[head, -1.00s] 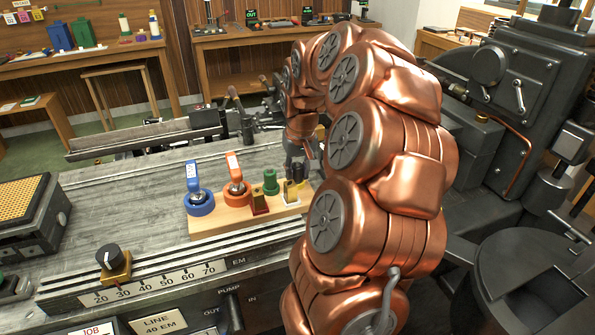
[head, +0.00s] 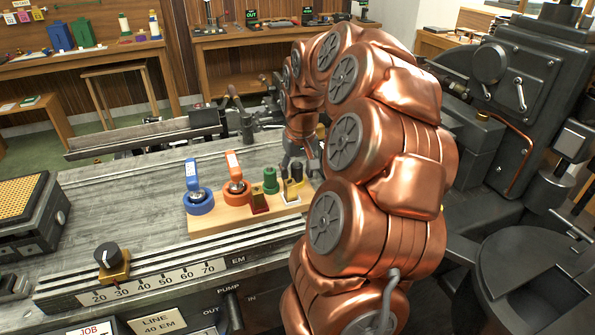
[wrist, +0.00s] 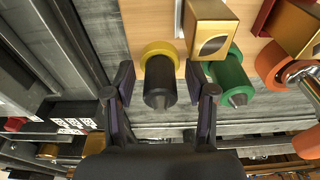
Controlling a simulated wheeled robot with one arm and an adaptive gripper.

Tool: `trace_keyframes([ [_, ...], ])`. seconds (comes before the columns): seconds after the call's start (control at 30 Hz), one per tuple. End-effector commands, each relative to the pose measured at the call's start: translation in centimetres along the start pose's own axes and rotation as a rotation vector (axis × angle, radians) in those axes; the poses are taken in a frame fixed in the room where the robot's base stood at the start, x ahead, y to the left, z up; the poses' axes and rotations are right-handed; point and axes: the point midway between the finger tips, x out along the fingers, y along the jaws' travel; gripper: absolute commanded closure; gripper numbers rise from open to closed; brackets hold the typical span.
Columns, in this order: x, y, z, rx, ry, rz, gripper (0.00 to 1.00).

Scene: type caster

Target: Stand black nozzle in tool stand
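The black nozzle (wrist: 160,85) is a short dark cylinder with a pointed tip, seen in the wrist view. Its far end meets a yellow ring (wrist: 158,48) at the wooden tool stand (wrist: 145,20). My gripper (wrist: 159,90) is open, with one finger on each side of the nozzle and a visible gap on both sides. In the head view my gripper (head: 302,153) is low over the right end of the stand (head: 222,218), where dark cylinders (head: 297,172) show beside it. My arm and gripper partly hide that end, so how the nozzle sits is unclear.
The stand also bears a green piece (head: 270,181), a red block (head: 259,203), and orange (head: 236,190) and blue (head: 200,202) ring pieces with tilted handles. The green piece (wrist: 231,77) and a gold block (wrist: 210,28) are close right of the nozzle in the wrist view.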

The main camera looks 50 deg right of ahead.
Motion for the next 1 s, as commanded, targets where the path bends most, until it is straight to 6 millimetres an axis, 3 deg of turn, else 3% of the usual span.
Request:
trace_keyframes([
  [0.3,-0.1,0.0,0.0,0.0,0.001,0.0,0.39],
  [0.47,-1.1,0.0,-0.1,0.0,0.004,0.001,0.39],
  [1.0,-10.3,0.0,-0.1,0.001,0.003,0.002,0.39],
])
